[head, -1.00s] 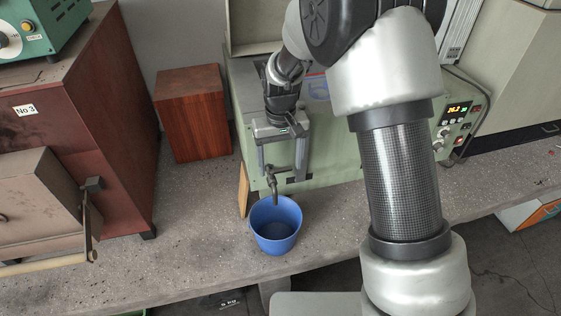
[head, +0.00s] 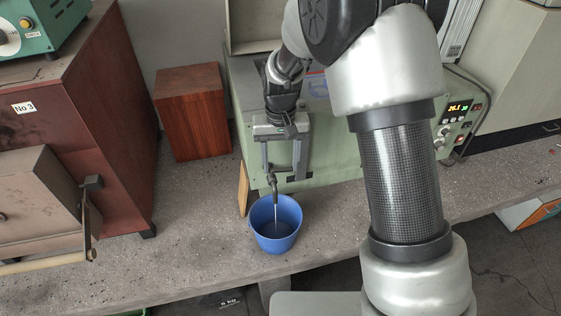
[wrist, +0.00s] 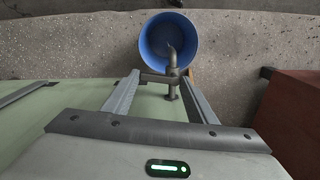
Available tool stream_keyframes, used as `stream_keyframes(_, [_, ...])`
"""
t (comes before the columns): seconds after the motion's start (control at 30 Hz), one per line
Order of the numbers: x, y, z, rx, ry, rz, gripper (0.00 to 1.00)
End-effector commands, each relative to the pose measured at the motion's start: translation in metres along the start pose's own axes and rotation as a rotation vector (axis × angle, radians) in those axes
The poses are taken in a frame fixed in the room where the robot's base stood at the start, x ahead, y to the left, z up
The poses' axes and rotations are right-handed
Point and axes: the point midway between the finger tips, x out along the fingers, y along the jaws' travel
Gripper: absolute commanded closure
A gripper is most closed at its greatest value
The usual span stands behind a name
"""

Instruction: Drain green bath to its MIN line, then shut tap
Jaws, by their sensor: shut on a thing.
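The green bath (head: 335,165) stands on the bench, mostly behind my arm. Its tap (head: 274,186) sticks out of the front wall, and a thin stream of water runs from the spout. My gripper (head: 284,170) is at the tap, its fingers shut on the tap's handle; the handle itself is largely hidden. The wrist view also shows the tap (wrist: 173,75) between the fingertips. A blue bucket (head: 268,238) stands under the spout and catches the stream. It also shows in the wrist view (wrist: 148,50). I cannot make out the bath's level or its MIN line.
A lit display panel (head: 458,112) is on the bath's right side. A reddish wooden block (head: 193,112) stands left of the bath. A brown cabinet marked No 3 (head: 100,110) is further left. The bench's front edge is close to the bucket.

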Motion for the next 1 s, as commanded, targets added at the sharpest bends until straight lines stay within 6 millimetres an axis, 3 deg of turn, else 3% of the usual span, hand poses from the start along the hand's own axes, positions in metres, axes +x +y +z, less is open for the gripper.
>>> stream_keyframes(0.5, [-0.002, -0.001, 0.008, 0.392, 0.004, 0.000, 0.70])
stream_keyframes(1.0, [-0.002, -0.002, 0.012, 0.547, 0.004, 0.000, 0.70])
